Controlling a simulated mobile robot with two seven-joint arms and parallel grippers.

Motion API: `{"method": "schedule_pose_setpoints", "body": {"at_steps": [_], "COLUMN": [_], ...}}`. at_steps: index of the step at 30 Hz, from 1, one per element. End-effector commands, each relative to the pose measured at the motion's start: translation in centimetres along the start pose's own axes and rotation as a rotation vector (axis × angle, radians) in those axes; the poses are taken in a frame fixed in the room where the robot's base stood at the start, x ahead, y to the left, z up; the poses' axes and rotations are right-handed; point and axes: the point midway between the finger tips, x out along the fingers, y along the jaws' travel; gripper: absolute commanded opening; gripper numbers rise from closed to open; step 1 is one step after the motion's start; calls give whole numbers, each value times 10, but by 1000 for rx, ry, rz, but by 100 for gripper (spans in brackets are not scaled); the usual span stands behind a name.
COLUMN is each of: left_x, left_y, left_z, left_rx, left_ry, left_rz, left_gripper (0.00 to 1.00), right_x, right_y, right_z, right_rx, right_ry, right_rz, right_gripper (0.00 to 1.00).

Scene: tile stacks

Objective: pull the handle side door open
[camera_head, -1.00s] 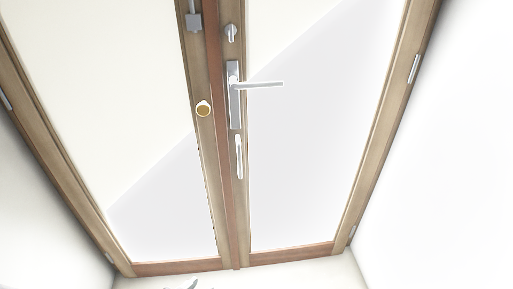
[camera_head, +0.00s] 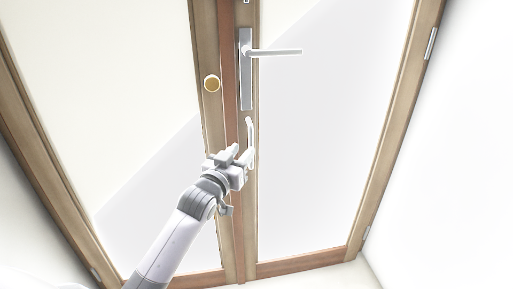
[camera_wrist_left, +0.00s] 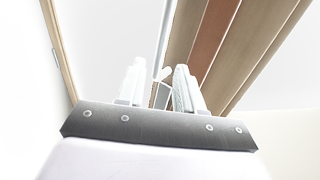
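The handle side door (camera_head: 330,130) is the right leaf, a pale panel in a wooden frame, and looks shut. It carries a silver lever handle (camera_head: 275,52) on a long plate and, below, a slim upright pull handle (camera_head: 250,140). Contact cannot be told. My right gripper is not in view.
A hinge (camera_head: 431,43) shows on the right frame. Pale walls stand on both sides; the floor before the door looks clear.

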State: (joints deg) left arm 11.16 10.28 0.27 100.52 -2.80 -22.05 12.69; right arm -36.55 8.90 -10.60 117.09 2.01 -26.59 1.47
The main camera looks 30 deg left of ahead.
Motion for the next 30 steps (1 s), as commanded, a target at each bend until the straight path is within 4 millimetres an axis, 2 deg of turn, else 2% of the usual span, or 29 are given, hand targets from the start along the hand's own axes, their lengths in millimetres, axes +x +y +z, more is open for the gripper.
{"method": "schedule_pose_setpoints", "body": {"at_steps": [15, 21, 29, 30], "left_x": [58, 67, 68, 68], "left_y": [0, 0, 0, 0], "left_z": [0, 0, 0, 0], "left_rx": [1, 1, 1, 1], "left_ry": [0, 0, -1, -1], "left_rz": [0, 1, 1, 1], "left_gripper": [36, 36, 36, 33], "right_x": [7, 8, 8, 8], "right_y": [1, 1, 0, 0], "right_z": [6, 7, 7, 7], "right_rx": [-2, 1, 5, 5], "right_ry": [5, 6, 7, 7], "right_rz": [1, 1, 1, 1], "right_gripper": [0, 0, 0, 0]}}
